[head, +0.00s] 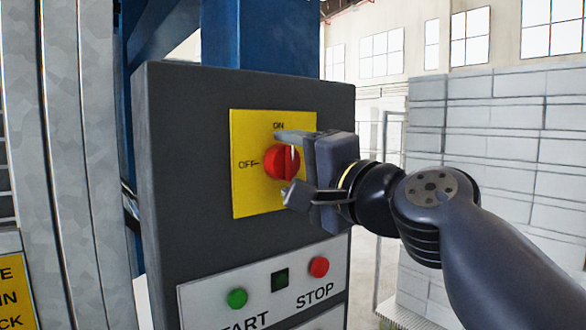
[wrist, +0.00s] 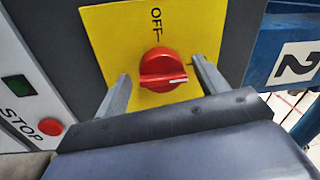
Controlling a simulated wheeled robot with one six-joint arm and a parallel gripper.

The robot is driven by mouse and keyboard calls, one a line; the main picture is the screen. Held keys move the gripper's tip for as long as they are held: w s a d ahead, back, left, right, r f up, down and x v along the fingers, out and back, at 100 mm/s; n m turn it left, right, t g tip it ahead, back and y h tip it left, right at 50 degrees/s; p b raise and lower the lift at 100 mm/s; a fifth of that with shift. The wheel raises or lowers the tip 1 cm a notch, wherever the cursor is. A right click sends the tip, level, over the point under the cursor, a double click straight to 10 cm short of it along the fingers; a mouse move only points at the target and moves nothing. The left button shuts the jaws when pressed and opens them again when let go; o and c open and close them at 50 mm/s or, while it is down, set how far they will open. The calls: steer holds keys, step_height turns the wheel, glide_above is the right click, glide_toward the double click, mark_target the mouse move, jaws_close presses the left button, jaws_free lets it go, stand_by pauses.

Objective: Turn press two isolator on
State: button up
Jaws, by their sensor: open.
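The isolator is a red rotary knob (head: 282,161) on a yellow plate (head: 246,190) on a dark grey control box. Its grip bar stands upright in the head view, with the white mark towards ON at the top; OFF is at the left. In the wrist view the knob (wrist: 160,70) has its bar lying sideways, white mark at the right end, at a right angle to OFF. My gripper (head: 286,166) is open in front of the plate, one finger above and one below the knob. In the wrist view gaps show between the fingers (wrist: 164,85) and the knob.
Below the plate are a green start button (head: 237,298) and a red stop button (head: 319,266). A number 2 sign (wrist: 297,63) is on the blue frame in the wrist view. Grey stacked blocks (head: 520,120) stand at the right. A metal post (head: 85,170) is at the left.

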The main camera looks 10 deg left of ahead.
steer(key=b+v, duration=0.3)
steer(key=v, duration=0.7)
steer(key=shift+s+d+b, duration=0.25)
steer(key=shift+d+b, duration=0.05)
steer(key=p+x, duration=0.4)
steer(key=x, duration=0.7)
steer(key=shift+s, duration=0.1)
